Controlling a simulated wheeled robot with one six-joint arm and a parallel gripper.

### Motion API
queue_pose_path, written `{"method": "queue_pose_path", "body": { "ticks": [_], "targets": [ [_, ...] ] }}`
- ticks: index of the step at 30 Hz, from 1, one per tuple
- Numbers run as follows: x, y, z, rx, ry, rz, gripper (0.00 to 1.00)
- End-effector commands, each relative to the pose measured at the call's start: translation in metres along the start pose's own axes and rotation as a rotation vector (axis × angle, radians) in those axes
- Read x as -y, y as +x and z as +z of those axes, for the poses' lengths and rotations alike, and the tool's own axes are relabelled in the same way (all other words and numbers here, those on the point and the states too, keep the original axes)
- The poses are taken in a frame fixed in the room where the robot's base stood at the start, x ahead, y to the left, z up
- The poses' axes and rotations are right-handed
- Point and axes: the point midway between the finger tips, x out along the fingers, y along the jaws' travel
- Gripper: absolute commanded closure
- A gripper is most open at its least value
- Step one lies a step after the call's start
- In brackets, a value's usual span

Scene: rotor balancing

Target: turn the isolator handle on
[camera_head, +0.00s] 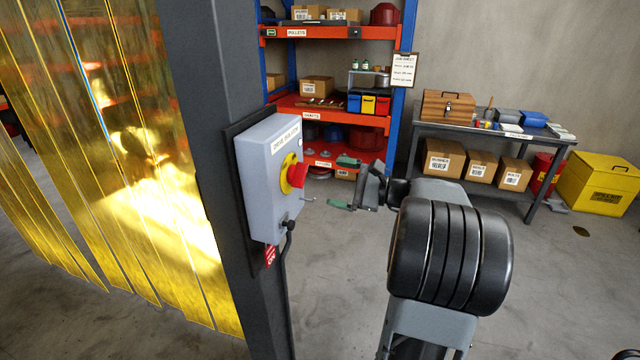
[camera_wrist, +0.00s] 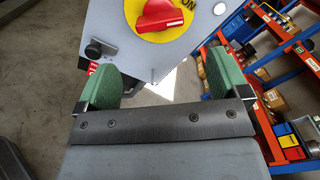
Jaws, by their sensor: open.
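The isolator is a grey box (camera_head: 262,190) on a dark post, labelled as a drive isolator. Its red handle (camera_head: 297,174) sits on a yellow disc (camera_head: 286,172) on the box's right-hand face. In the wrist view the red handle (camera_wrist: 162,15) lies slightly tilted across the yellow disc (camera_wrist: 133,9), with "ON" readable at the upper right. My gripper (camera_head: 348,182) is open and empty, to the right of the box and apart from it. Its green fingertips (camera_wrist: 158,85) show in the wrist view below the handle, spread wide.
A black cable hangs from the box's underside beside a red tag (camera_head: 270,254). Yellow strip curtains (camera_head: 130,150) hang left of the post (camera_head: 205,100). Orange shelving (camera_head: 330,112) and a workbench (camera_head: 490,133) stand behind. The floor around my arm is clear.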

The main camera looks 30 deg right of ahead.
Motion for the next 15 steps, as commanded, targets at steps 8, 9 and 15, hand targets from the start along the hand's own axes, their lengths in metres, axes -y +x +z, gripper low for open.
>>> {"method": "queue_pose_path", "body": {
  "ticks": [8, 9, 15],
  "targets": [
    [0.000, -0.037, -0.001, -0.001, -0.001, -0.002, 0.06],
    [0.000, -0.039, 0.000, -0.001, -0.001, -0.001, 0.06],
    [0.000, -0.045, 0.000, 0.000, 0.000, 0.000, 0.06]
  ]
}}
